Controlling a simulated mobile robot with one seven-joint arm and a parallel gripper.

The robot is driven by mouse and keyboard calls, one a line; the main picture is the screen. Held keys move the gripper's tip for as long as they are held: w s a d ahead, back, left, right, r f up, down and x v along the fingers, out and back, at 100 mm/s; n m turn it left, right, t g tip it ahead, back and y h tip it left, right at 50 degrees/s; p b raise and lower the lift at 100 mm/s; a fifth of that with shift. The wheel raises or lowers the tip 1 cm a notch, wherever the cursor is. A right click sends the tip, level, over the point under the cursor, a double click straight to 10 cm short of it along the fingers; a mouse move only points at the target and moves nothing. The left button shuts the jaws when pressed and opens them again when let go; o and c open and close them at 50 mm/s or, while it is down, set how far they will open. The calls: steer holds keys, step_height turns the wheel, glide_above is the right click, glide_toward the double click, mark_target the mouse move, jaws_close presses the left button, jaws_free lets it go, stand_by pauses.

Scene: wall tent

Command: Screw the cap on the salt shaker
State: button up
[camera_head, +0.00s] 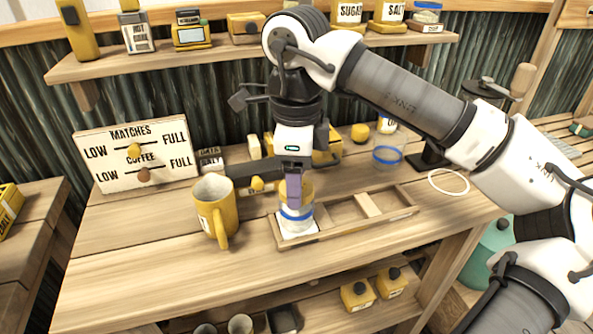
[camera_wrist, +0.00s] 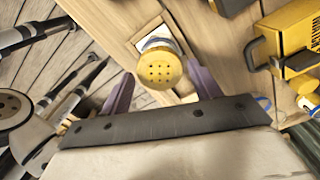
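The salt shaker (camera_head: 296,222) is a clear jar with a blue band, upright on a white square in the left compartment of a wooden tray. Its yellow cap (camera_wrist: 158,70), with small holes in its top, sits over the jar's mouth; whether it is threaded on cannot be told. My gripper (camera_head: 294,200) points down at the shaker from above. In the wrist view its two purple fingers (camera_wrist: 160,78) stand apart on either side of the cap, with a visible gap on each side. In the head view a finger hides part of the cap.
A yellow mug (camera_head: 213,207) stands close left of the tray (camera_head: 350,232). A blue-banded glass (camera_head: 388,152) and a white ring (camera_head: 448,181) are at right. A sign (camera_head: 135,155) stands at back left. A shelf (camera_head: 200,62) with labelled containers runs behind my arm. The bench front is clear.

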steer(key=n, duration=0.7)
steer(key=n+p, duration=0.1)
steer(key=n, duration=0.5)
steer(key=shift+n, duration=0.3)
steer(key=shift+c, duration=0.4)
steer(key=c, duration=0.7)
steer(key=shift+c, duration=0.8)
steer(key=shift+f+m, duration=0.1)
steer(key=shift+m, duration=0.8)
steer(key=shift+m+b, duration=0.4)
steer(key=shift+m, duration=0.8)
